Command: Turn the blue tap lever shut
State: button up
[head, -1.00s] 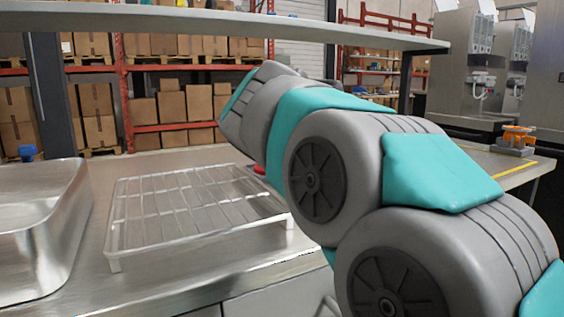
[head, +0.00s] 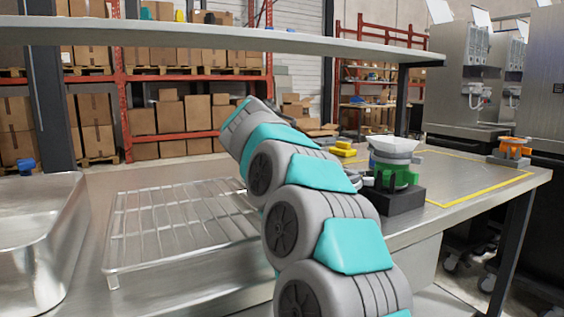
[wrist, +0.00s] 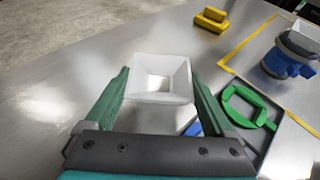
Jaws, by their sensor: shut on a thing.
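In the wrist view my gripper (wrist: 162,100) has its two green fingers on either side of a white square funnel-like piece (wrist: 162,75), and is shut on it. A small blue piece (wrist: 192,128) shows low beside the right finger, partly hidden; I cannot tell if it is the tap lever. In the head view my gripper is hidden behind my arm. Another small blue piece (head: 25,167) sits at the far left behind the metal basin; its shape is too small to tell.
A blue-and-grey vessel (wrist: 288,62) stands near a green ring (wrist: 248,106). In the head view, a white-topped vessel (head: 393,145) stands by a black base (head: 400,199). A wire rack (head: 180,222) and basin (head: 35,240) are left. Yellow blocks (wrist: 210,19) lie on the table.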

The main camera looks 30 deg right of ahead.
jog(key=shift+w+d+f, duration=0.1)
jog(key=shift+w+f, duration=0.15)
jog(key=shift+f+b, duration=0.6)
jog(key=shift+f, duration=0.9)
jog(key=shift+f, duration=0.1)
jog(key=o, duration=1)
jog(key=shift+s, duration=0.1)
jog(key=v, duration=1.2)
